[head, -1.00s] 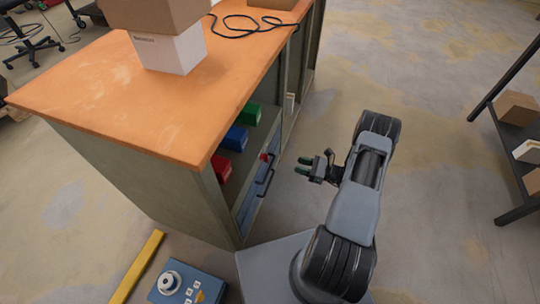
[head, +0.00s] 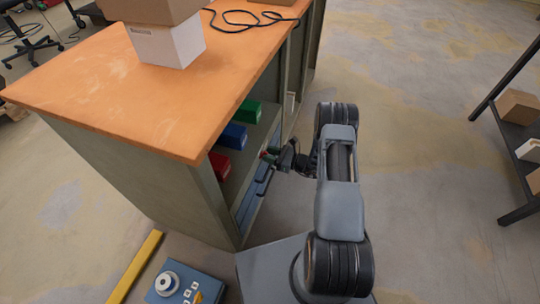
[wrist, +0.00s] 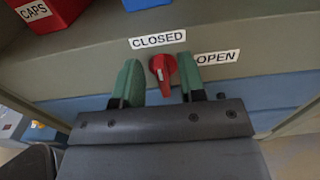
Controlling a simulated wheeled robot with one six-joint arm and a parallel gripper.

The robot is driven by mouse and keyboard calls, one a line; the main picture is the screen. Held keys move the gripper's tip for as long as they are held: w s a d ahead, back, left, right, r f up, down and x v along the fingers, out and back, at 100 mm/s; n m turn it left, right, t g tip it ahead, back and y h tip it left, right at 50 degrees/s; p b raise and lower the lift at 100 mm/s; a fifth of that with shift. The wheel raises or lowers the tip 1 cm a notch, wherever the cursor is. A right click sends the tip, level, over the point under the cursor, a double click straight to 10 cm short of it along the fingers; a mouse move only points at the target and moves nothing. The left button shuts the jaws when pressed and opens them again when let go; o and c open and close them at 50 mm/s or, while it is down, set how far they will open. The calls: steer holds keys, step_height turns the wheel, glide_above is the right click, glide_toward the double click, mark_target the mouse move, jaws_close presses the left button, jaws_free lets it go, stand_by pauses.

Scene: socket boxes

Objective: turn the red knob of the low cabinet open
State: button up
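The red knob (wrist: 163,72) sits on the front of the low cabinet (head: 207,197), below a CLOSED label (wrist: 158,39) and left of an OPEN label (wrist: 217,57) in the wrist view. In the head view my gripper (head: 270,154) is at the cabinet front and hides most of the knob.
Red (head: 220,165), blue (head: 234,137) and green (head: 248,112) bins stand on the shelf above. Boxes and a black cable (head: 250,22) lie on the orange top. A blue case (head: 185,284) and yellow bar (head: 135,266) are on the floor.

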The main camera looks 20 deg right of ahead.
jaws_close()
stand_by(0.4)
steer(key=shift+w+m, duration=0.1)
steer(key=shift+m, duration=0.2)
steer(key=m, duration=0.3)
steer(key=shift+w+d+f+m, duration=0.1)
steer(key=shift+w+d+m, duration=0.15)
steer(key=shift+m, duration=0.15)
steer(key=m, duration=0.4)
steer(key=shift+w+d+f, duration=0.1)
steer(key=shift+w+f, duration=0.1)
steer(key=shift+w, duration=0.05)
steer(key=m, duration=0.5)
steer(key=shift+w+d+f, duration=0.15)
steer(key=shift+w+f, duration=0.05)
steer(key=shift+f, duration=0.1)
steer(key=shift+f+m, duration=0.2)
steer(key=shift+m, duration=0.9)
steer(key=shift+f+m, duration=0.15)
steer(key=shift+m, duration=0.95)
